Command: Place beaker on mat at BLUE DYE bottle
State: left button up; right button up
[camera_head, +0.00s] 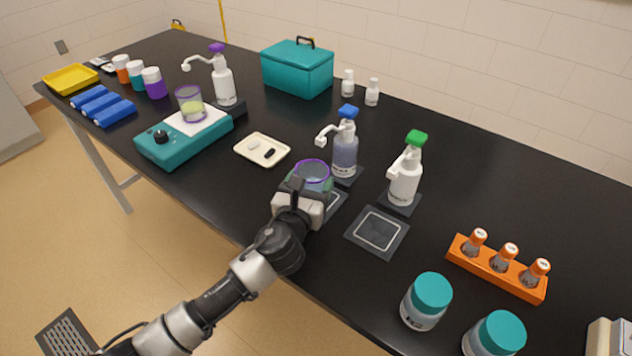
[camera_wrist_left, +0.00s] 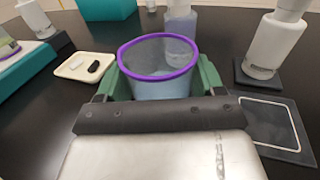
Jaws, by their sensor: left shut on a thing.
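A clear beaker with a purple rim (camera_head: 313,168) is between the green fingers of my left gripper (camera_head: 311,184), which is shut on it. In the left wrist view the beaker (camera_wrist_left: 158,62) looks upright. The bottle with a blue pump top (camera_head: 345,155) stands just behind it, its spout pointing left; its label is too small to read. A dark mat with a white outline (camera_head: 334,204) shows partly in front of that bottle, mostly hidden by beaker and gripper. I cannot tell whether the beaker touches the mat. My right gripper is not in view.
A green-topped bottle (camera_head: 404,180) and an empty outlined mat (camera_head: 378,232) are to the right. A cream tray (camera_head: 262,143) is to the left. A teal hotplate (camera_head: 160,148) carries another beaker (camera_head: 189,104). An orange rack (camera_head: 490,268) and teal-lidded jars (camera_head: 426,300) are at front right.

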aim_at(317, 169)
pick_arm(q)
jog(key=x, duration=0.3)
jog(key=shift+w+d, duration=0.2)
jog(key=shift+w, duration=0.1)
jog(key=shift+f+b, duration=0.6)
jog(key=shift+f, duration=1.15)
jog(key=o, duration=1)
jog(key=shift+f, duration=0.15)
jog(key=shift+o, duration=0.2)
jog(key=shift+a, duration=0.1)
jog(key=v, duration=1.2)
